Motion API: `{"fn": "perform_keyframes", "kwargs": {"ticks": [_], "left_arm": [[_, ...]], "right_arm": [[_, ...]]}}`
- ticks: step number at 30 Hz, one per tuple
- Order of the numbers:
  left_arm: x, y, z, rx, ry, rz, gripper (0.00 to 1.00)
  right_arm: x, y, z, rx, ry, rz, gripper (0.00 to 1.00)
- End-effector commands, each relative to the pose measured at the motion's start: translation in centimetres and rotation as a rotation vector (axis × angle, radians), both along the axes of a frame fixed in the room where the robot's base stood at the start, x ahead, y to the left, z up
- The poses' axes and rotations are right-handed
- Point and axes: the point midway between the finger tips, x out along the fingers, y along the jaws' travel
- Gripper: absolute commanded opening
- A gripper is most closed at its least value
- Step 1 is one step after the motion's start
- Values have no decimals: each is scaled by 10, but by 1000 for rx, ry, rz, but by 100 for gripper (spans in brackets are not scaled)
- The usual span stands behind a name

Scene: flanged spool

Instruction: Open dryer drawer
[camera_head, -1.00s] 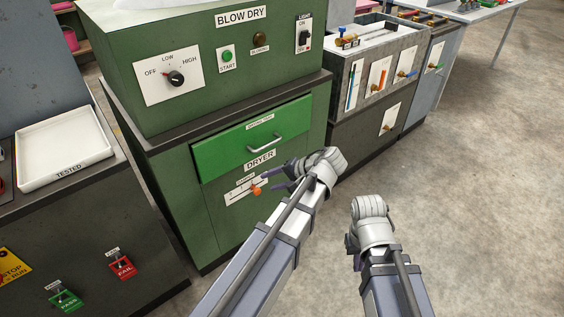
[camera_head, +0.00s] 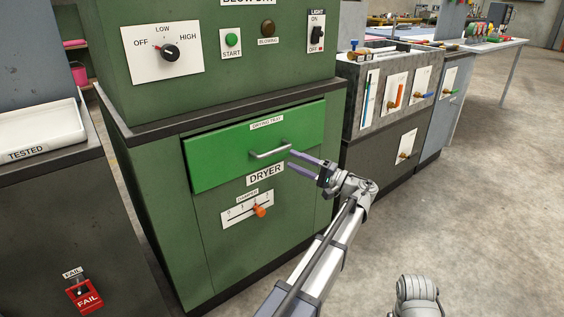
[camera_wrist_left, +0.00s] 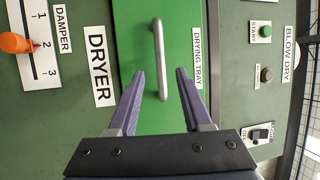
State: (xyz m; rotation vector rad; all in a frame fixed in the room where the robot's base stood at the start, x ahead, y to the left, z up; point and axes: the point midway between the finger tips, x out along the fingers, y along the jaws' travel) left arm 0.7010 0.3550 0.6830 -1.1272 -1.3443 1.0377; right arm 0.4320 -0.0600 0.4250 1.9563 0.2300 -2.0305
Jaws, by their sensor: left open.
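The dryer drawer (camera_head: 222,158) is a bright green front labelled "DRYING TRAY" in the dark green cabinet. It looks shut, with a thin dark gap along its top edge. Its metal bar handle (camera_head: 270,150) is on the front's right half. My left gripper (camera_head: 293,160) is open and empty, just right of the handle and pointing at it. In the left wrist view the handle (camera_wrist_left: 158,45) lies between the lines of the two purple fingers (camera_wrist_left: 160,76), whose tips seem short of gripping it. Of my right arm only a grey wrist part shows at the bottom; its jaws are hidden.
Below the drawer are the DRYER label (camera_head: 266,174) and a damper slider with an orange knob (camera_head: 259,211). A blow-dry panel with a black dial (camera_head: 169,52) is above. A white tray (camera_head: 40,128) is at left. Open floor (camera_head: 470,220) lies to the right.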

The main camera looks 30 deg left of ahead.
Motion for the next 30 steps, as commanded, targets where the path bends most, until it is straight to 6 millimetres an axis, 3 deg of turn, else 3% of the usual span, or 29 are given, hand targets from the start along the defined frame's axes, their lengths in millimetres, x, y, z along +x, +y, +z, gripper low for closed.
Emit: {"fn": "perform_keyframes", "kwargs": {"ticks": [5,21,30], "left_arm": [[0,4,2,2,0,1,50],[-1,71,14,0,1,1,50],[-1,77,14,0,0,0,50]], "right_arm": [[0,0,2,0,0,0,0],[0,0,14,0,0,3,0],[0,0,14,0,0,4,0]]}}
